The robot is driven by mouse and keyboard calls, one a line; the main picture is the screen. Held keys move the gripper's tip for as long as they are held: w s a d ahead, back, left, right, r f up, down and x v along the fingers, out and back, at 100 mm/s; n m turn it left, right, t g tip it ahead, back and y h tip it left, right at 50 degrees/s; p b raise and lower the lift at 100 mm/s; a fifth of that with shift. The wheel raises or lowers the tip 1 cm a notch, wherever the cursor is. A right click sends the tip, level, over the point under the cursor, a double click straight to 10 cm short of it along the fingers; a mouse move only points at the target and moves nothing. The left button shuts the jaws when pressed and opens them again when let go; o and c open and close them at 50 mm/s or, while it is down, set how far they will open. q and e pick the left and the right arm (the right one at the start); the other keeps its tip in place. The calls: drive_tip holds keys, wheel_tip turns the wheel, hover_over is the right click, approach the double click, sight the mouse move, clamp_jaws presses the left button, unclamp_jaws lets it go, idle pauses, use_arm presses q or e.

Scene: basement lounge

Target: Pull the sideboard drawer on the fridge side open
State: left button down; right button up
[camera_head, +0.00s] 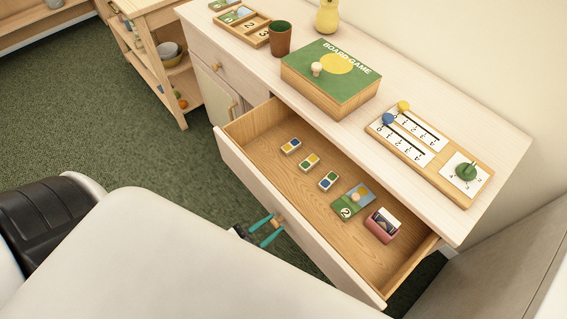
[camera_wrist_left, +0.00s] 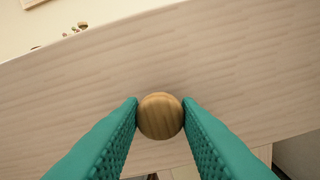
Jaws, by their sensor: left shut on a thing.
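The sideboard (camera_head: 232,53) is pale wood. Its drawer on the right (camera_head: 290,190) stands pulled out, and its inside shows clearly. In it lie several small domino-like tiles (camera_head: 309,162), a green numbered card piece (camera_head: 344,211) and a pink box (camera_head: 379,228). My left gripper (camera_head: 269,229) is at the drawer front, its teal fingers shut on the round wooden knob (camera_head: 278,220). In the left wrist view the knob (camera_wrist_left: 160,116) sits between the two fingers, against the drawer front (camera_wrist_left: 150,65). My right gripper is not in view.
A closed left drawer (camera_head: 222,65) and a shelf cart (camera_head: 160,50) are beyond. A grey surface (camera_head: 500,270) is at the right.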

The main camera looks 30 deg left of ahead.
use_arm(q)
drive_tip(key=shift+v, duration=1.95)
drive_tip(key=c, duration=1.1)
unclamp_jaws()
drive_tip(key=shift+o, duration=0.2)
drive_tip(key=shift+s, duration=0.1)
drive_tip(key=b+v, duration=0.1)
drive_tip(key=v, duration=1.1)
